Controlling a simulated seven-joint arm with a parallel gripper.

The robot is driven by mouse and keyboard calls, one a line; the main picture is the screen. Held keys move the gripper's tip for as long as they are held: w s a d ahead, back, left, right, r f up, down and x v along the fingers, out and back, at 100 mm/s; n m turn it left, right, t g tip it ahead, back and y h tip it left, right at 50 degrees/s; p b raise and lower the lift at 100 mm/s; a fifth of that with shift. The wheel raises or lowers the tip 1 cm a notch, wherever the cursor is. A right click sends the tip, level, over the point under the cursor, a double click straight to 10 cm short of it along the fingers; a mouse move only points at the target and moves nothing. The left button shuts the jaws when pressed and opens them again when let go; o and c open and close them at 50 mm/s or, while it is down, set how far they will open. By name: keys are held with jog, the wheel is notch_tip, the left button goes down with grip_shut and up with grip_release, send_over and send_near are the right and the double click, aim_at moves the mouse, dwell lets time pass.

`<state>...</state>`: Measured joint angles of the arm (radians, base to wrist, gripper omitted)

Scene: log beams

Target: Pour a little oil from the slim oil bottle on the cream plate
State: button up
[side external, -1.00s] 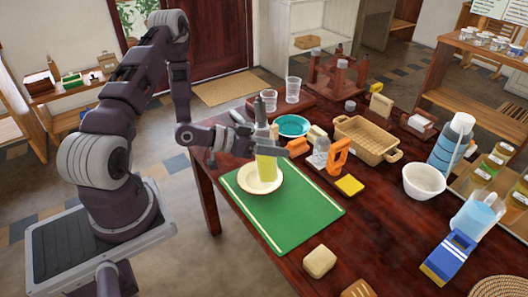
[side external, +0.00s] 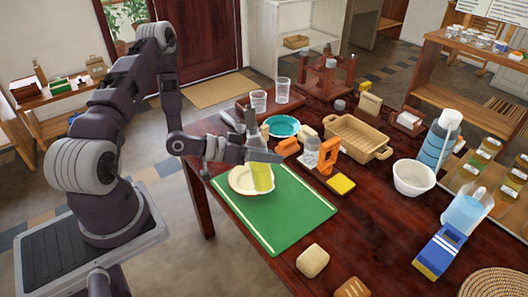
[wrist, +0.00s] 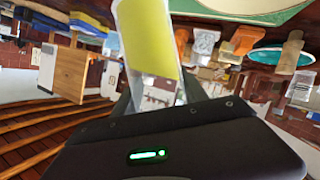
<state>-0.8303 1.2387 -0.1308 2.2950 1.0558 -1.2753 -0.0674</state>
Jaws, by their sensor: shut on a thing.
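The slim oil bottle (side external: 262,179) is clear with yellow oil inside and a dark narrow top. It leans slightly, its top to the left, in front of or over the cream plate (side external: 239,186). My gripper (side external: 262,156) is shut around the bottle's upper part. In the wrist view the bottle (wrist: 148,42) and its yellow oil show at the gripper's fingers. The plate lies on the green mat (side external: 292,213) and is partly hidden by the bottle. I see no oil stream. I cannot tell whether the bottle's base touches the plate.
A teal plate (side external: 283,126), a clear jar (side external: 311,153) and an orange object (side external: 327,155) stand behind. A basket (side external: 356,138) and white bowl (side external: 412,178) are to the right. Two glasses (side external: 259,102) stand at the back. The mat's front part is clear.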

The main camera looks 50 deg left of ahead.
aim_at(269, 172)
jog(key=shift+s+d+f+n+h, duration=0.15)
jog(key=shift+d+f+n, duration=0.1)
jog(key=shift+d+f, duration=0.2)
jog(key=shift+s+d+f+n+h, duration=0.15)
jog(key=shift+d+f+n, duration=0.1)
jog(key=shift+d+f, duration=0.2)
jog(key=shift+w, duration=0.1)
jog(key=shift+s+d+f+n+h, duration=0.2)
jog(key=shift+d+n+h, duration=0.15)
jog(key=shift+d, duration=0.2)
jog(key=shift+s+d+f+n+h, duration=0.1)
jog(key=shift+d+f+n+h, duration=0.15)
jog(key=shift+d+n, duration=0.25)
jog(key=shift+s+d+f+n+h, duration=0.15)
jog(key=shift+d+f+n+h, duration=0.15)
jog(key=shift+d+n, duration=0.2)
jog(key=shift+s+d+f+n+h, duration=0.1)
jog(key=shift+d+f+n+h, duration=0.15)
jog(key=shift+d+n, duration=0.2)
